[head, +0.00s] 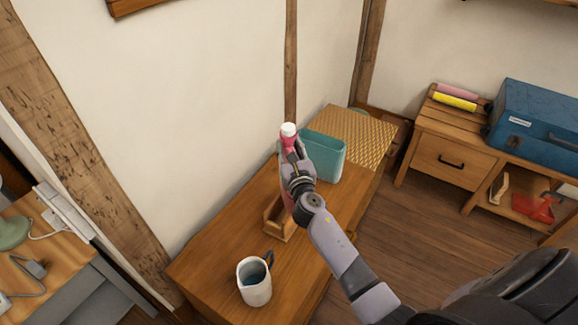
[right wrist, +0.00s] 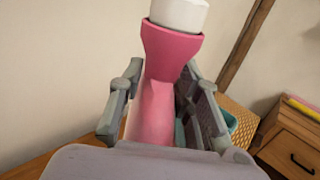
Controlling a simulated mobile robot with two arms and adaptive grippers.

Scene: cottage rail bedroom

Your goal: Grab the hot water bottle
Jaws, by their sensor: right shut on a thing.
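The hot water bottle (head: 289,134) is pink with a white cap. In the head view only its cap and neck show clearly above my right gripper (head: 298,174); my gripper and arm hide much of its body. In the right wrist view the bottle (right wrist: 160,100) stands upright between the fingers of my right gripper (right wrist: 160,95), which is shut on it below the flared pink collar. Its lower part is hidden there. My left gripper is not in view.
A wooden table (head: 215,255) stands along the wall. A low cabinet (head: 450,160) with a blue case (head: 540,115) stands right.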

